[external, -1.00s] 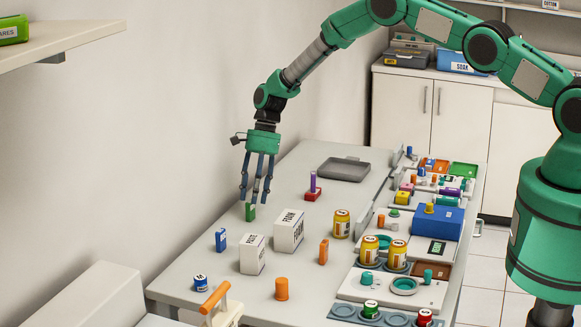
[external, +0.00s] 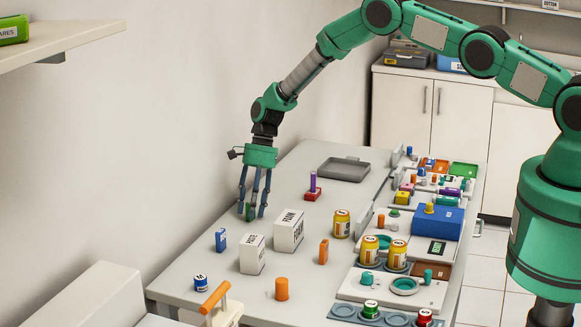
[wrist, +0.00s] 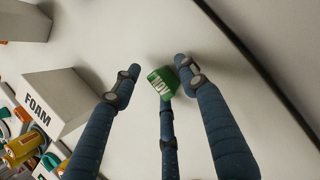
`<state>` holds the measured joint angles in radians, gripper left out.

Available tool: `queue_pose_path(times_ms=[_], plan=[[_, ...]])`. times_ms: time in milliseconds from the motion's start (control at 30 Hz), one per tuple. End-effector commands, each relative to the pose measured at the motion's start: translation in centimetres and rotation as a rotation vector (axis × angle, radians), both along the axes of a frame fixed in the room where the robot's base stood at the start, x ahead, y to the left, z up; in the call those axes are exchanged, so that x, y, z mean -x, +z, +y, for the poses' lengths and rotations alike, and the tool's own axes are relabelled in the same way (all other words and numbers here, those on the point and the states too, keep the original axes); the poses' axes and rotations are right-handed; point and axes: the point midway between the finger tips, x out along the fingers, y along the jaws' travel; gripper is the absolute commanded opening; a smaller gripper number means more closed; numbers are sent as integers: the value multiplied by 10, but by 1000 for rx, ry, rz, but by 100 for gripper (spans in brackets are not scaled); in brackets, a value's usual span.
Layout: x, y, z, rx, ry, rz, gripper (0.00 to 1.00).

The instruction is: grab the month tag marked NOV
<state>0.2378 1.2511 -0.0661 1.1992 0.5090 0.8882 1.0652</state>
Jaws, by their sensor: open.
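The green month tag (wrist: 162,85) with white lettering that reads NOV lies between my fingers in the wrist view. In the external view the tag (external: 250,212) stands on the grey table near its wall-side edge, partly hidden by my fingers. My gripper (external: 252,215) points down over the tag with its fingers spread around it and the tips low near the tabletop. In the wrist view my gripper (wrist: 158,75) is open, with a finger on either side of the tag and one below it; I cannot tell whether that one touches it.
A blue tag (external: 221,240) stands in front, and an orange one (external: 323,251) farther right. The wall (external: 150,130) is close on the left.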

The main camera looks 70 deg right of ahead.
Motion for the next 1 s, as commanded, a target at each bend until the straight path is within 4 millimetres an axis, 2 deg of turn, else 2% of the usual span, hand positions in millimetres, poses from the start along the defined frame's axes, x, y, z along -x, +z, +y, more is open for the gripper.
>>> queue_pose_path(times_ms=[33,233,667,867,1000], plan=[[0,0,0,0,0,0,41],[0,0,0,0,0,0,1],[0,3,0,0,0,-1,0],[-1,15,0,0,0,-1,0],[-1,31,0,1,0,-2,0]])
